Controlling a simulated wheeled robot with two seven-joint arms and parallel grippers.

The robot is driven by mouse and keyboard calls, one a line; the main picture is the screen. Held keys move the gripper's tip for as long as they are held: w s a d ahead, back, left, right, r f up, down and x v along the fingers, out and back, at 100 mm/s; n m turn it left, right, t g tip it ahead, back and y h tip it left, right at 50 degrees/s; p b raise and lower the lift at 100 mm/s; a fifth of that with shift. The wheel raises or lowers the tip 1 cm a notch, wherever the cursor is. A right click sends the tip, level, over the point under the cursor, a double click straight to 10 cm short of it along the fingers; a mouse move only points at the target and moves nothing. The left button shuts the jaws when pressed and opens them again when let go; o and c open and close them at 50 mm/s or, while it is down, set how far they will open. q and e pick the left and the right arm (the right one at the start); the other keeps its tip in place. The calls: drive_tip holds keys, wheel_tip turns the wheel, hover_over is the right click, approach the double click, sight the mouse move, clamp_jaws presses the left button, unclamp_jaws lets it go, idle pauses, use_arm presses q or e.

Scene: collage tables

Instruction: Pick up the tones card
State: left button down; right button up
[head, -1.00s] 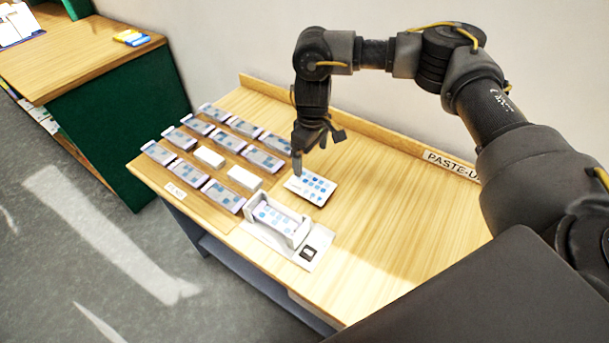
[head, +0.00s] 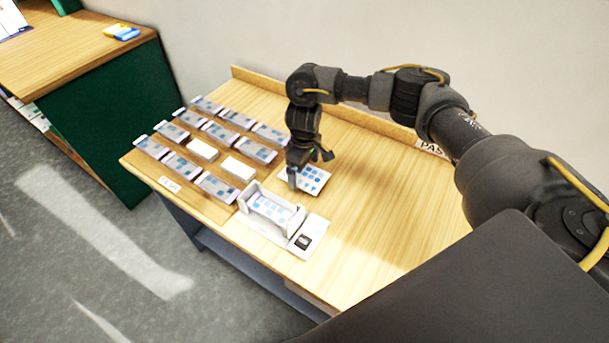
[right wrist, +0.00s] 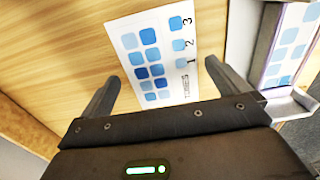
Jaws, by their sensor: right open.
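The tones card (head: 311,179) is a white card with several blue squares, lying flat on the wooden table. In the right wrist view the card (right wrist: 150,58) shows the numbers 1, 2, 3 and lettering along one edge. My right gripper (head: 292,184) is at the card's left edge in the head view and hides part of it. In the right wrist view my right gripper (right wrist: 160,85) is open, with a finger on each side of the card's near end; nothing is held. I cannot tell whether the fingertips touch the table. My left gripper is not in view.
A white holder (head: 269,213) with a blue-squared card stands just in front of the card. Several small trays with cards (head: 180,165) and white blocks (head: 238,169) fill the table's left side. The table's right part (head: 385,225) is clear. A green-sided table (head: 105,120) stands at left.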

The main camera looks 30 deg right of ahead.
drive_tip(key=shift+s+f, duration=0.1)
drive_tip(key=c, duration=0.8)
drive_tip(key=shift+c, duration=0.3)
drive_tip(key=shift+r, duration=0.6)
drive_tip(key=s+a+r, duration=0.5)
drive_tip(key=s+r, duration=0.7)
drive_tip(key=shift+s+a, duration=0.25)
drive_tip(key=shift+a, duration=0.15)
